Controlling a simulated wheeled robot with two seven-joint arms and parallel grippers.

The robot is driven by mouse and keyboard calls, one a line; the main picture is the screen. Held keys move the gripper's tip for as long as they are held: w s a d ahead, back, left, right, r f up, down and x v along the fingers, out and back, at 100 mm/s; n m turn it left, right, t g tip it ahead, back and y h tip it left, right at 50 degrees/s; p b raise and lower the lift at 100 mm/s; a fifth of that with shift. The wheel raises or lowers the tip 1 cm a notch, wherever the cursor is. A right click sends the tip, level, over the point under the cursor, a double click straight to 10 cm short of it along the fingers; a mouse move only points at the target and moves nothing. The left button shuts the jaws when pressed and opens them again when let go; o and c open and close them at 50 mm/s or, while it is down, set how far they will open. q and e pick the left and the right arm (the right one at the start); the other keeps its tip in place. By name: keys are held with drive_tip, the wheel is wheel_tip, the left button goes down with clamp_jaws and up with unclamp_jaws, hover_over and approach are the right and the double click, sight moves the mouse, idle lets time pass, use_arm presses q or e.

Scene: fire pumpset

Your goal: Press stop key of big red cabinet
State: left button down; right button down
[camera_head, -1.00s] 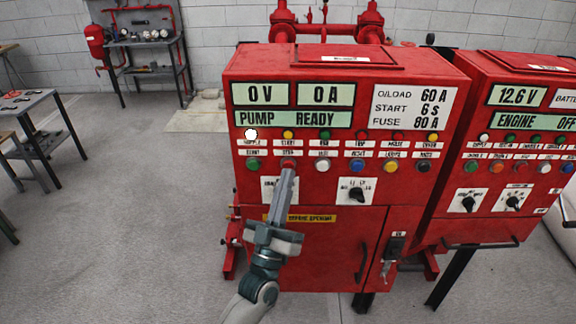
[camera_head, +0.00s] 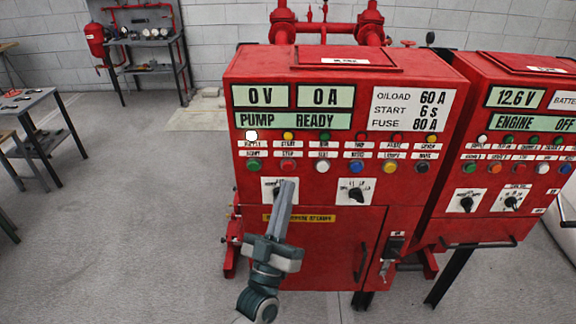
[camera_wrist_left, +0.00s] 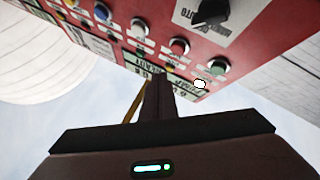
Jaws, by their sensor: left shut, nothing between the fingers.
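The big red cabinet (camera_head: 345,85) stands upright in the middle of the head view. Its displays read 0 V, 0 A and PUMP READY. The stop key is a red button (camera_head: 288,165) in the lower button row, just right of a green button (camera_head: 253,165). My left gripper (camera_head: 287,184) is shut and empty. In the picture its tip is just below the red button, over the left rotary switch, with the button uncovered. In the left wrist view the red button (camera_wrist_left: 179,47) is above and right of the fingers (camera_wrist_left: 157,95), apart from them. My right gripper is not in view.
A second red cabinet (camera_head: 520,150) reading 12.6 V and ENGINE OFF stands close on the right. White (camera_head: 322,166) and blue (camera_head: 356,167) buttons continue the row. The cabinet door has a handle (camera_head: 362,262). A grey table (camera_head: 40,105) stands left; the floor between is clear.

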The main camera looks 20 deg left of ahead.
use_arm(q)
drive_tip(key=shift+s+d, duration=0.2)
drive_tip(key=shift+s, duration=0.55)
